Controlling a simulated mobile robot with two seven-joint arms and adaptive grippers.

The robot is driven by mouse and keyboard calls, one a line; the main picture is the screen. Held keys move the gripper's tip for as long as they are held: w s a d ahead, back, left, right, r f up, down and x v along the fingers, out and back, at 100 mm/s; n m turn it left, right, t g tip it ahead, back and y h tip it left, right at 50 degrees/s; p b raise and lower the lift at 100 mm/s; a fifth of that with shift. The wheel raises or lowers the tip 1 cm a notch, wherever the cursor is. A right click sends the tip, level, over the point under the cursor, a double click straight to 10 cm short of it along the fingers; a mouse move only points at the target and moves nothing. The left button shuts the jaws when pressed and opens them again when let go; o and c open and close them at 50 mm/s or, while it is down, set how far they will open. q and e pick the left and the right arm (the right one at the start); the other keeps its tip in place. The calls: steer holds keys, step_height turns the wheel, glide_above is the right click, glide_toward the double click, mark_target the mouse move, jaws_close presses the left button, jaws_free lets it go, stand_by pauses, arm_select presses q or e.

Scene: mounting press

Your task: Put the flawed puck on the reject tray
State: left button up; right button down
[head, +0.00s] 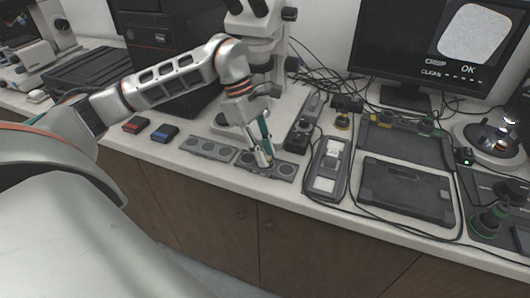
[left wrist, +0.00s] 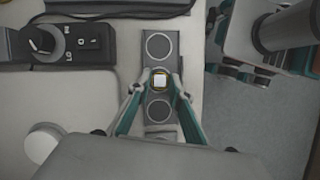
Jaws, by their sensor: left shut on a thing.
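My left gripper (head: 264,163) reaches down to the right-hand grey tray (head: 284,170), which has a row of round recesses. The puck is over the middle of the tray (left wrist: 158,62), between two round recesses. I cannot tell whether it touches the tray. A second grey tray (head: 208,148) with round recesses lies to the left in the head view. No label shows which tray is for rejects. My right gripper is not in view.
A red box (head: 136,125) and a blue box (head: 165,133) lie left of the trays. A microscope (head: 262,45) stands behind. A light panel (head: 327,170) lies to the right. The monitor (head: 440,50) reads "CRISP", "CLEAN" and "OK". The counter's front edge is close to the trays.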

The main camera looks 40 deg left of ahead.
arm_select(q)
steer(key=shift+f, duration=0.1)
steer(key=o, duration=0.6)
steer(key=shift+o, duration=0.2)
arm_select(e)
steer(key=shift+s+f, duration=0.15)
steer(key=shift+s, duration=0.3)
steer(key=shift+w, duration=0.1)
